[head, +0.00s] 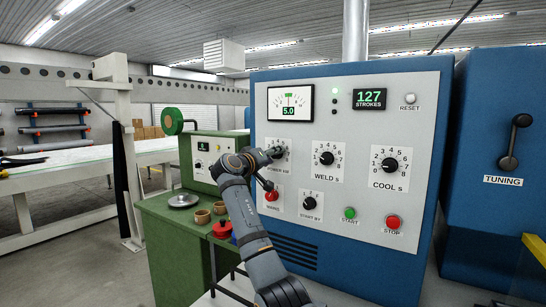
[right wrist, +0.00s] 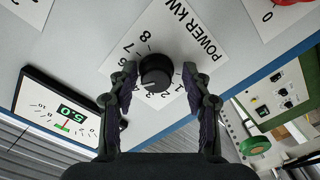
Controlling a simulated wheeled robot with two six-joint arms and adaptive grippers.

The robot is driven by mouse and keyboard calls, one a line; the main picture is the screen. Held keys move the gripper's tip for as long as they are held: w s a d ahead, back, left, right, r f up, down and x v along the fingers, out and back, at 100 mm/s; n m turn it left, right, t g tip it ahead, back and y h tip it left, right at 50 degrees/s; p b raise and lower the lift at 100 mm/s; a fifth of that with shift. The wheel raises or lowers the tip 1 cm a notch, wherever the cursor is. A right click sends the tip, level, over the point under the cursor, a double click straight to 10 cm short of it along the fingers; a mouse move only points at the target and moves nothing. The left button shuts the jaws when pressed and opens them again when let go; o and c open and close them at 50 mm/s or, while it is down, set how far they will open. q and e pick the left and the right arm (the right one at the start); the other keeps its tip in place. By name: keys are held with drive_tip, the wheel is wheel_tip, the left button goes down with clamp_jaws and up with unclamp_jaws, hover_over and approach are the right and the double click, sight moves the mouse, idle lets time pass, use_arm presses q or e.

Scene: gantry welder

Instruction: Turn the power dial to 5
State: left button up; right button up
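The black power dial (right wrist: 155,70) sits on a white plate marked POWER KW in the right wrist view. The dial's pointer is too small to read surely. The meter (head: 290,103) above shows 5.0 in green, and its display also shows in the wrist view (right wrist: 72,114). My left gripper is not in view.
The WELD dial (head: 326,158), COOL dial (head: 390,165), STANDBY dial (head: 310,203) and red MAINS knob (head: 271,194) are close by on the panel. Green START (head: 349,213) and red STOP (head: 393,222) buttons are lower right. A green bench (head: 165,215) with small cups stands left.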

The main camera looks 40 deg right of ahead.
drive_tip(key=shift+a+r, duration=0.1)
drive_tip(key=shift+r, duration=0.05)
drive_tip(key=v, duration=1.2)
